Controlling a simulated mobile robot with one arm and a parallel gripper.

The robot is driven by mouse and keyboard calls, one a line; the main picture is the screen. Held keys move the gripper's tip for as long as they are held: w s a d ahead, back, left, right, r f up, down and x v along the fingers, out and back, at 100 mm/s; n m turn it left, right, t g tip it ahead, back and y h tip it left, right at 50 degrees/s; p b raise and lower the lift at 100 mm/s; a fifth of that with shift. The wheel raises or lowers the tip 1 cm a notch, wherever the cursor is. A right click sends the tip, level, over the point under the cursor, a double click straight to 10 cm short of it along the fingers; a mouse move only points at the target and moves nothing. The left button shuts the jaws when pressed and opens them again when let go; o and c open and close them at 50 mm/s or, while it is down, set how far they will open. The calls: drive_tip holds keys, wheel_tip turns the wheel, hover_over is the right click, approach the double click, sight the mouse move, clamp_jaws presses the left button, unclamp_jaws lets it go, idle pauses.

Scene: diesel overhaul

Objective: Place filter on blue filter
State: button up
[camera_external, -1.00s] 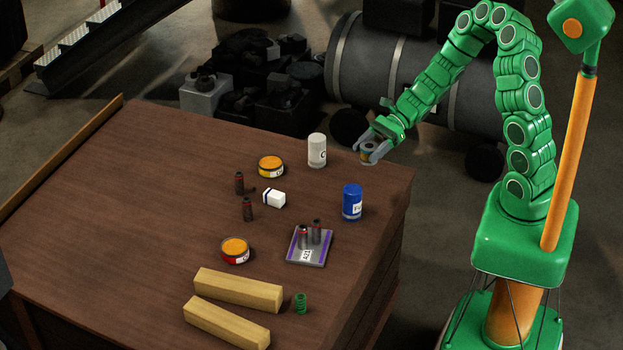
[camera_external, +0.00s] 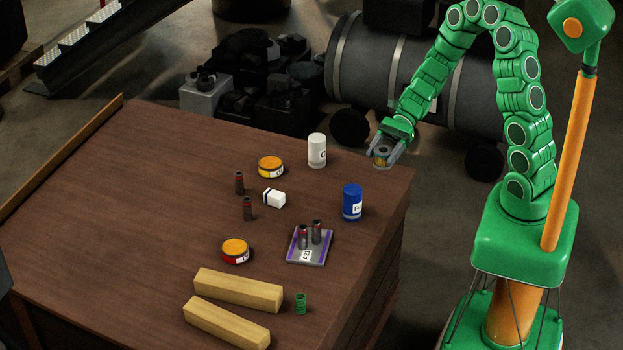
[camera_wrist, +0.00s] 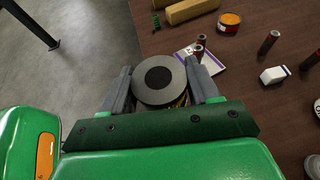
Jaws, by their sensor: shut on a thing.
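My gripper (camera_external: 385,152) is shut on a round filter with a grey top and a dark centre, near the far right corner of the table. The held filter (camera_wrist: 159,80) shows between both fingers in the wrist view, and some brass colour shows on its side. The blue filter (camera_external: 352,201), a blue cylinder with a white label, stands upright on the table, nearer the camera and left of my gripper. The held filter is apart from it. I cannot make out the blue filter in the wrist view, where the held filter and gripper block part of the table.
A white cylinder (camera_external: 317,150) stands left of my gripper. Two orange-topped tins (camera_external: 271,166), a white box (camera_external: 274,198), dark red-banded cylinders (camera_external: 239,183), a purple-edged plate (camera_external: 293,258), a green spring (camera_external: 300,304) and two wooden beams (camera_external: 238,288) lie around. The table's left side is clear.

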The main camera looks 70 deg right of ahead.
drive_tip(key=w+f, duration=0.5)
drive_tip(key=w, duration=0.2)
drive_tip(key=shift+a+f, duration=0.35)
drive_tip(key=shift+f, duration=0.05)
drive_tip(key=shift+w+a+f, duration=0.1)
drive_tip(key=shift+w+f, duration=0.55)
drive_tip(key=shift+f, duration=1.75)
drive_tip(key=o, duration=1.1)
drive_tip(key=shift+f, duration=0.1)
